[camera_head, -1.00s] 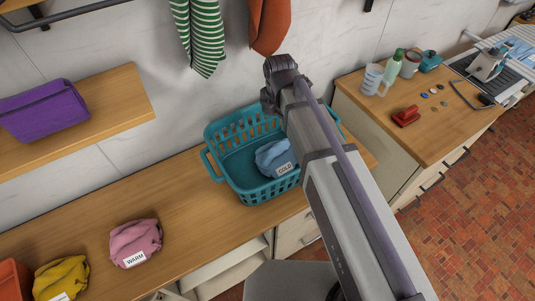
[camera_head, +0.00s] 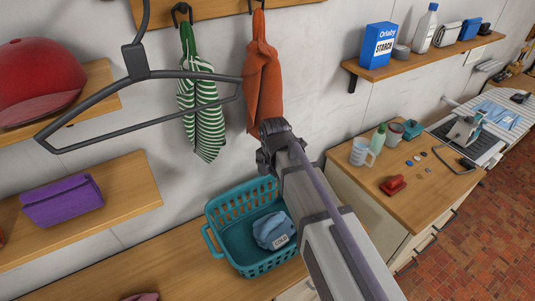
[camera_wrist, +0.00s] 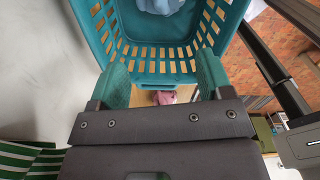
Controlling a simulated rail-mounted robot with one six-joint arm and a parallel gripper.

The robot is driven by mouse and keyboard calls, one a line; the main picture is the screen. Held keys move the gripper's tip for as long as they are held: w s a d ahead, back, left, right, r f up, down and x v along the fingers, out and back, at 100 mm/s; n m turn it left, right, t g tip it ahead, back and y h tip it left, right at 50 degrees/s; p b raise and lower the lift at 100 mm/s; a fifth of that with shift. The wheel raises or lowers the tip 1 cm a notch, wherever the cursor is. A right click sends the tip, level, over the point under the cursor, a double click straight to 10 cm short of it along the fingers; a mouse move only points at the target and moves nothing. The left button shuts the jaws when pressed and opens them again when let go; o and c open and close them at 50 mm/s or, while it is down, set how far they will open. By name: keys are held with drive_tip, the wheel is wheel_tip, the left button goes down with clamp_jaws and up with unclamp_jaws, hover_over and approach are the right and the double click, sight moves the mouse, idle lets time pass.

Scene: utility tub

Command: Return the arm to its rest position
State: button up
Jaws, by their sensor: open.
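My arm reaches up from the lower right in the head view, with my gripper (camera_head: 272,135) at its far end above the back rim of the teal basket. The fingers are hard to make out there. In the wrist view my gripper (camera_wrist: 160,85) shows two teal-padded fingers spread apart with nothing between them. The teal laundry basket (camera_head: 226,246) stands on the wooden counter and also fills the upper wrist view (camera_wrist: 152,67). A blue cloth bundle (camera_head: 270,227) with a white label lies inside the basket.
A striped green towel (camera_head: 203,115) and an orange cloth (camera_head: 263,80) hang on the wall close behind my gripper. A dark hanger (camera_head: 135,68) hangs at left. Shelves hold a purple bundle (camera_head: 62,200) and a starch box (camera_head: 378,46). A side counter holds a red object (camera_head: 393,185).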

drive_tip(key=s+d+f+m+b, duration=0.5)
drive_tip(key=d+m, duration=0.3)
drive_tip(key=m, duration=0.5)
drive_tip(key=s+d+f+m+b, duration=0.5)
drive_tip(key=d+m, duration=0.4)
drive_tip(key=m, duration=0.5)
drive_tip(key=shift+s+f+b, duration=0.35)
drive_tip(key=shift+s, duration=0.2)
